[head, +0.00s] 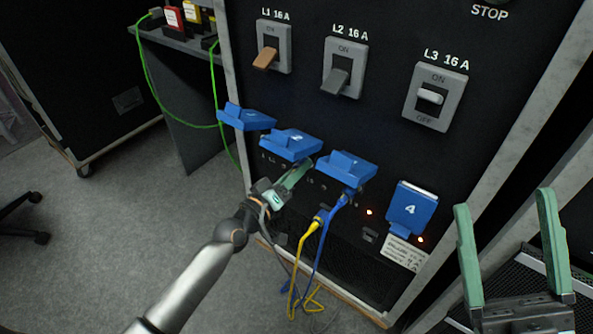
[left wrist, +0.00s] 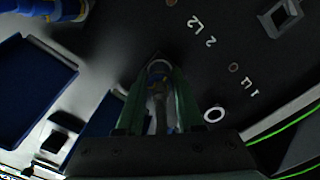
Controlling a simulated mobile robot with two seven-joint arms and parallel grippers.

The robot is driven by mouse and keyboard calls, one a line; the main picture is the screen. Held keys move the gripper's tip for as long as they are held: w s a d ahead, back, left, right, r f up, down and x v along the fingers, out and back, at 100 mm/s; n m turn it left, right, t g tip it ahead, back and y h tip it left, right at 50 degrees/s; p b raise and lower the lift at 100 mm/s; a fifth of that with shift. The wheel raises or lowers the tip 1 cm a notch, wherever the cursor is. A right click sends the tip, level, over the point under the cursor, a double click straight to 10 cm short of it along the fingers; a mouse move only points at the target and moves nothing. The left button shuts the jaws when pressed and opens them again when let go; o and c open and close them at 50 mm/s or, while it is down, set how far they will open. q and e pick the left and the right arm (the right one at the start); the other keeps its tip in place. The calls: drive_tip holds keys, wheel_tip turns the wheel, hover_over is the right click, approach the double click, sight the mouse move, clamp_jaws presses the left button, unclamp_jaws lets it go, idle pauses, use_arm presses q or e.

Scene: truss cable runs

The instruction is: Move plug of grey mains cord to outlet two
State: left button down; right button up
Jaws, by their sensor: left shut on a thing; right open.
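My left gripper (head: 292,180) is shut just below the raised blue cover of outlet two (head: 290,144), close to the panel. In the left wrist view, its green fingers (left wrist: 160,105) close around a dark, partly hidden piece, seemingly the plug of the grey mains cord. The fingers hide most of the plug, and I cannot tell whether it is in the socket. A thin grey cord (head: 281,256) hangs below the gripper. My right gripper (head: 508,255) is open and empty at the right, in front of the panel.
Outlet three's raised cover (head: 345,166) is close by, with a blue plug (head: 341,200) below it and a yellow connector (head: 318,220) beside that. Outlet one's cover (head: 245,117) is raised; outlet four's cover (head: 410,208) is down. Breaker switches (head: 342,68) sit above.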

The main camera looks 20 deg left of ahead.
idle(0.7)
use_arm(q)
drive_tip(key=shift+r+m+p, duration=0.15)
drive_tip(key=shift+m+p, duration=0.25)
drive_tip(key=shift+m, duration=1)
drive_tip(key=shift+w, duration=0.1)
drive_tip(key=shift+r+m+p, duration=0.1)
drive_tip(key=shift+m+p, duration=0.25)
drive_tip(key=shift+m, duration=0.95)
drive_tip(key=shift+w, duration=0.1)
